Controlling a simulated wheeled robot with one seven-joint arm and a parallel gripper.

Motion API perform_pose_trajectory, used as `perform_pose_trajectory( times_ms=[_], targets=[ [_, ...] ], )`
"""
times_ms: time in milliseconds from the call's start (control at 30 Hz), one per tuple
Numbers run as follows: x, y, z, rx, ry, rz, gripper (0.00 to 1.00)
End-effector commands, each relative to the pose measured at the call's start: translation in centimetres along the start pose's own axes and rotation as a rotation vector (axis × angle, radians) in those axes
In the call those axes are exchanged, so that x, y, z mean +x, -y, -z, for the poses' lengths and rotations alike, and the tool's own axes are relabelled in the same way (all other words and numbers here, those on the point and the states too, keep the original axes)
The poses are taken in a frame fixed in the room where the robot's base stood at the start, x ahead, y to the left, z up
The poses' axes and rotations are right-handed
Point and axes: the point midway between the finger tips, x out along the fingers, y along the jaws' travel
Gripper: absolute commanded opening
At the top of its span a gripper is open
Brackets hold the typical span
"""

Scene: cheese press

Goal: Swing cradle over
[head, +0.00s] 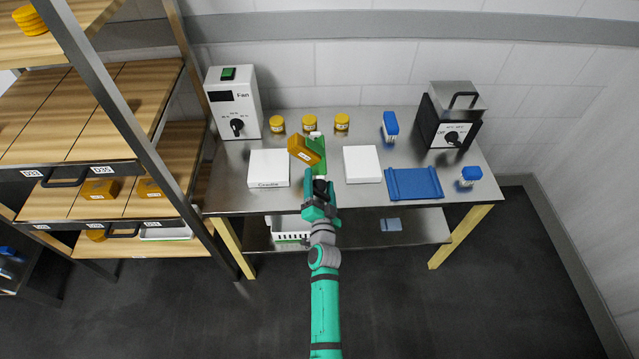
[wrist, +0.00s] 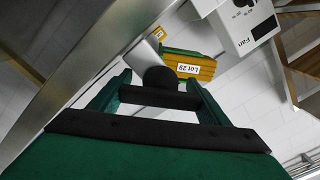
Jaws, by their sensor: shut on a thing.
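The green cradle (head: 320,143) stands above the steel table, between two white blocks. An orange block (head: 305,149) sits tilted against it; in the wrist view this block (wrist: 190,68) carries a "Lot 29" label, with the green cradle part (wrist: 185,52) behind it. My gripper (head: 320,187) is at the table's front edge, shut on a black knob (wrist: 160,77) on the near side of the cradle. The fingers flank the knob in the wrist view. How the knob joins the cradle is partly hidden.
A white block labelled "Cradle" (head: 268,170) is left, a plain white block (head: 362,164) right. Several yellow jars (head: 308,123) and a fan box (head: 233,103) stand behind.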

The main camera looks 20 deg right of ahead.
Motion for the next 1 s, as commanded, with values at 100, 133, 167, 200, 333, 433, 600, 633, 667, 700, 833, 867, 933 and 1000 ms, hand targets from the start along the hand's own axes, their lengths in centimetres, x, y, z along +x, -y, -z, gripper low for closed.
perform_pose_trajectory(
  times_ms=[100, 133, 167, 200, 333, 433, 600, 633, 667, 700, 833, 867, 933, 1000],
  targets=[
    [0.0, 0.1, -0.3, 0.004, 0.006, 0.002, 0.30],
    [0.0, 0.1, -0.3, 0.005, 0.006, 0.002, 0.30],
    [0.0, 0.1, -0.3, 0.005, 0.006, 0.002, 0.30],
    [0.0, 0.1, -0.3, 0.004, 0.006, 0.002, 0.30],
    [0.0, 0.1, -0.3, 0.004, 0.006, 0.002, 0.30],
    [0.0, 0.1, -0.3, 0.004, 0.006, 0.002, 0.75],
    [0.0, 0.1, -0.2, 0.003, 0.004, 0.001, 0.89],
    [0.0, 0.1, -0.2, 0.003, 0.003, 0.001, 0.89],
    [0.0, 0.1, -0.2, 0.003, 0.003, 0.001, 0.89],
    [0.0, 0.1, -0.1, 0.003, 0.003, 0.001, 0.89],
    [-0.2, 0.0, -0.1, 0.002, 0.002, 0.000, 0.89],
    [-0.3, 0.0, -0.1, 0.001, 0.002, 0.000, 0.89],
    [-0.8, -0.1, -0.1, 0.001, 0.003, 0.000, 0.89],
    [-1.6, -0.1, -0.1, 0.000, 0.002, -0.002, 0.89]
  ],
)
